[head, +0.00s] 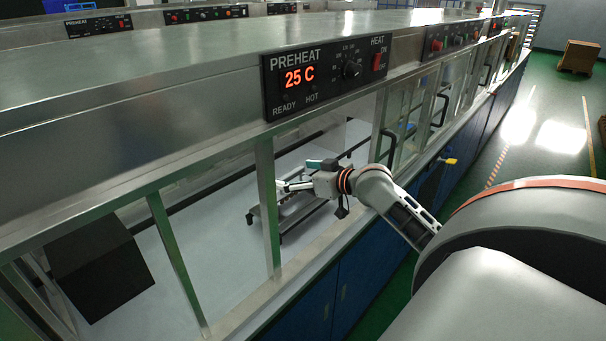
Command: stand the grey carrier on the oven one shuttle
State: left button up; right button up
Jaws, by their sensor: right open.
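My right gripper (292,182) is open inside the machine bay under the preheat panel, reaching in through the front opening. Just below and around its fingers is a low grey metal frame (264,214) with dark feet or wheels, which looks like the shuttle. The grey carrier cannot be told apart from this frame; my gripper and wrist cover part of the area. I cannot tell whether the fingers touch anything. My left gripper is out of view.
The preheat panel (318,76) reads 25 C above the opening. A metal post (267,205) stands just left of my gripper. A black box (100,262) sits at the left of the bay. Glazed doors with black handles (388,146) are to the right. The pale bay floor between is clear.

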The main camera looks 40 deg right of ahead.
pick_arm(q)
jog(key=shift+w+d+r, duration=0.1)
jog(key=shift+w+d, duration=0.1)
pick_arm(e)
jog(key=v, duration=1.2)
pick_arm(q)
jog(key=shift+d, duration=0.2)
pick_arm(e)
jog(key=shift+w, duration=0.1)
